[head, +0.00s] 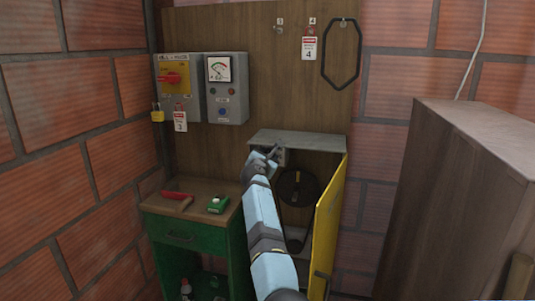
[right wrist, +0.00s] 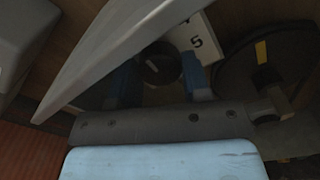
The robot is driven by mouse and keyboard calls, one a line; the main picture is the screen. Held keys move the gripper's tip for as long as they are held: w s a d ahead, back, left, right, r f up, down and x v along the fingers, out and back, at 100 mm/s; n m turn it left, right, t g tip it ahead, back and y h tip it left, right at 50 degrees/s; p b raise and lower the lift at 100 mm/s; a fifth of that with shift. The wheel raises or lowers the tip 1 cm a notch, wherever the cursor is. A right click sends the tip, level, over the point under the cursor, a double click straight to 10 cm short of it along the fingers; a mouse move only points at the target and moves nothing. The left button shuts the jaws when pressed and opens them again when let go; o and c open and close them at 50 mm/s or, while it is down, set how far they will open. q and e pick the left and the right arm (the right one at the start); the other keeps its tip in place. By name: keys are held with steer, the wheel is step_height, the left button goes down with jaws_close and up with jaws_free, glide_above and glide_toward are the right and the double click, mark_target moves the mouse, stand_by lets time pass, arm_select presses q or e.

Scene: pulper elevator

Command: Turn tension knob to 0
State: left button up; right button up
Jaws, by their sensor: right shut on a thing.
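The tension knob (right wrist: 162,62) is a dark round knob with a short pale mark. In the right wrist view it sits between the two blue fingers of my right gripper (right wrist: 160,78), beside a white plate marked 5 (right wrist: 197,42). The gripper is shut on the knob. The mark's reading against any scale cannot be made out. In the head view my right gripper (head: 270,154) reaches under the grey top of the open cabinet (head: 297,140). The knob is too small and covered to make out there. My left gripper is not in view.
The yellow cabinet door (head: 328,230) stands open just right of my arm. A dark pulley (head: 298,188) is inside the cabinet. A green workbench (head: 180,240) with a red-handled tool (head: 177,196) stands left. A large brown box (head: 455,200) stands right.

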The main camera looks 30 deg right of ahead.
steer(key=shift+r+n+p, duration=0.1)
steer(key=shift+n+p, duration=0.9)
steer(key=shift+n, duration=0.6)
steer(key=o, duration=0.9)
